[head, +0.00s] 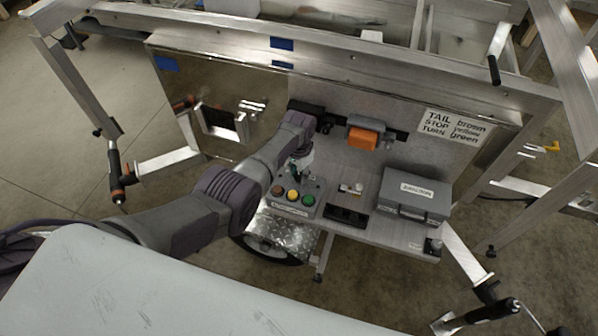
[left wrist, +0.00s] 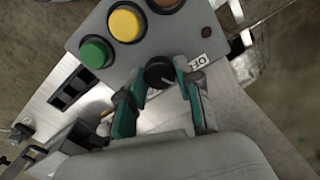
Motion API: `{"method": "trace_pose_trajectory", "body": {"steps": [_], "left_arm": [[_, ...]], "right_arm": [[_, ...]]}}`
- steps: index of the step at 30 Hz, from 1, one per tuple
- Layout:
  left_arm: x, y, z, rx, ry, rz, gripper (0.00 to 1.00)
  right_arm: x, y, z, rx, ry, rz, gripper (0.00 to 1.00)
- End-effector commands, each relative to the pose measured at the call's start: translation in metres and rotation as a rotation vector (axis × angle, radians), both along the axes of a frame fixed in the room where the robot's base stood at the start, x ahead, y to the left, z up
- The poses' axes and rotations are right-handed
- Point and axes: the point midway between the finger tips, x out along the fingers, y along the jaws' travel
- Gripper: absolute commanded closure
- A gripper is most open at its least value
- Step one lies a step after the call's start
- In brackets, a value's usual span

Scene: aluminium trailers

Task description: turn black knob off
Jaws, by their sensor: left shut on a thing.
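The black knob (left wrist: 160,72) sits on the grey control box (left wrist: 77,41), which also shows in the head view (head: 316,184). My left gripper (left wrist: 160,77) has its teal-padded fingers on either side of the knob and is shut on it. In the head view my left gripper (head: 299,172) is over the back of the box, and the knob is hidden there. A white label (left wrist: 198,62) beside the right finger reads partly "OFF". The white line on the knob shows only in part. My right gripper is not in view.
Green (head: 308,201), yellow (head: 292,195) and brown (head: 277,190) buttons line the box's front. A grey case (head: 413,196) and a black socket block (head: 347,216) share the shelf to the right. An orange part (head: 363,138) hangs on the panel behind.

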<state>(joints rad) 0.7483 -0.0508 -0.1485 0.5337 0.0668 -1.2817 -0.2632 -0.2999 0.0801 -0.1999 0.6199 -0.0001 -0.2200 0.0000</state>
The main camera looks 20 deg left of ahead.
Motion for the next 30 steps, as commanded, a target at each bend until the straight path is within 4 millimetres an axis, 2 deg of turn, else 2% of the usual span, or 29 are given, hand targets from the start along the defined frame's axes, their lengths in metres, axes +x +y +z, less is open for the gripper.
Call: {"method": "trace_pose_trajectory", "body": {"steps": [6,15,30], "left_arm": [[0.0001,0.0000,0.0005,0.000,0.000,0.171,1.00],[0.0001,0.0001,0.0004,0.000,0.000,0.320,1.00],[0.0003,0.0000,0.0003,0.000,0.000,0.371,1.00]], "right_arm": [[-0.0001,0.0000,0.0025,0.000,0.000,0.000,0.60],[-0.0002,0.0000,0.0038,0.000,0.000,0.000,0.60],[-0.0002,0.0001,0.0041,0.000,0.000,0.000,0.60]]}}
